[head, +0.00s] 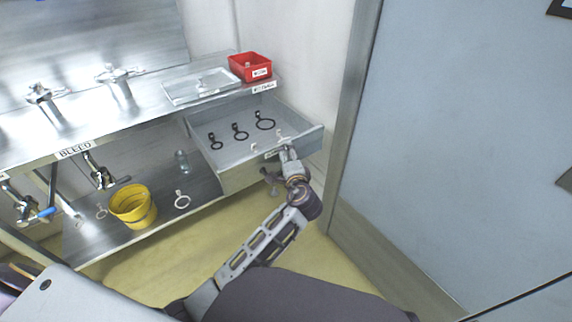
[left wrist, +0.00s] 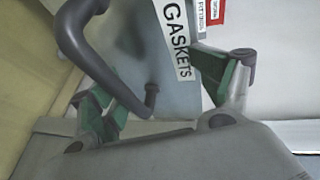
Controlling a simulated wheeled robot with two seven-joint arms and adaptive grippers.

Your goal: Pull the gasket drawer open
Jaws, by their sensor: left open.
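The gasket drawer (head: 232,180) stands pulled out under the right end of the steel counter. Several dark and pale ring gaskets with tabs lie inside it, including a dark ring (head: 265,124). My left gripper (head: 287,153) is at the drawer's front. In the left wrist view, my open left gripper (left wrist: 165,95) faces the drawer front, which bears a GASKETS label (left wrist: 178,38). The dark curved handle (left wrist: 90,62) passes close to the left finger; I cannot tell whether they touch. My right gripper is not in view.
A red bin (head: 250,67) and a clear tray (head: 201,87) stand on the counter (head: 140,112). A yellow bucket (head: 133,206), a glass jar (head: 182,162) and pale rings are on the lower shelf. A large pale blue-grey panel (head: 460,130) rises to the right. Yellow floor is clear beneath the drawer.

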